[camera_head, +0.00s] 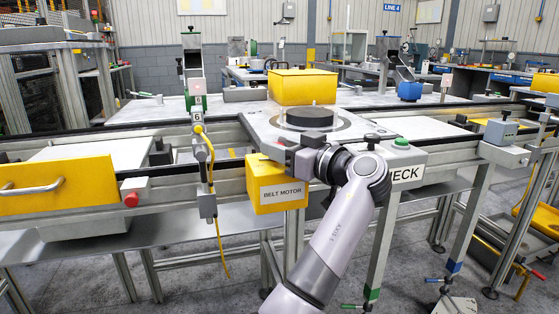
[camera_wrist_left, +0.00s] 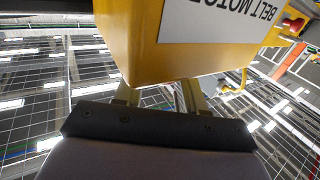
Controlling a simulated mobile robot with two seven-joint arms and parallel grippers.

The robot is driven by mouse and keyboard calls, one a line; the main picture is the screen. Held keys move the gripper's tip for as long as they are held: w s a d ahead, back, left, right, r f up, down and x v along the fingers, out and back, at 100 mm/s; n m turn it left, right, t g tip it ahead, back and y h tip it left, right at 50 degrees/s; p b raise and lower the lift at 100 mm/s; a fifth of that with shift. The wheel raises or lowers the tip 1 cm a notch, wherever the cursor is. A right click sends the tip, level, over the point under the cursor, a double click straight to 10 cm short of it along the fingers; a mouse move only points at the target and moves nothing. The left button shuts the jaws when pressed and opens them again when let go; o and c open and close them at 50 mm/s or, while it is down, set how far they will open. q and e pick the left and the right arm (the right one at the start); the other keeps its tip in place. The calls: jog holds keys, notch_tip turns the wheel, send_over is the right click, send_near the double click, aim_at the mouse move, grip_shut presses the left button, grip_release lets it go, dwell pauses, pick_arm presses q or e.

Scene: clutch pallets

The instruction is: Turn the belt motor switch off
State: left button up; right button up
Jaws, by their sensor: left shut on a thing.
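The yellow belt motor box (camera_head: 277,193) hangs under the front of the line, with a white label reading BELT MOTOR. It fills the top of the left wrist view (camera_wrist_left: 145,45). My left gripper (camera_head: 285,150) is at the box's upper edge, its arm coming up from the bottom middle. In the left wrist view its two fingers (camera_wrist_left: 158,95) reach in behind the box and the tips are hidden. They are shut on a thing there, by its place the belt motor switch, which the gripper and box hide. I cannot tell the switch's position. My right gripper is not in view.
A grey platform with a black disc (camera_head: 309,117) and a yellow block (camera_head: 302,87) are just behind.

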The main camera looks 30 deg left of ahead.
pick_arm(q)
jog(key=shift+w+f+n+g, duration=0.1)
jog(key=shift+n+g, duration=0.5)
jog(key=shift+g, duration=0.3)
jog(key=shift+w+n+g+b, duration=0.1)
jog(key=shift+n+g+b, duration=0.45)
jog(key=shift+g, duration=0.45)
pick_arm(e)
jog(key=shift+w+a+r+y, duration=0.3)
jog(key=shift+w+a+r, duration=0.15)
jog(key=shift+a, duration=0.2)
pick_arm(q)
jog(key=shift+n+g, duration=0.55)
jog(key=shift+g, duration=0.15)
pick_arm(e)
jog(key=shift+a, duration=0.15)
pick_arm(q)
jog(key=o, duration=1)
jog(key=d, duration=0.4)
jog(key=shift+w+d, duration=0.25)
jog(key=shift+d, duration=0.1)
jog(key=shift+w+d, duration=0.1)
jog(key=shift+d, duration=1.05)
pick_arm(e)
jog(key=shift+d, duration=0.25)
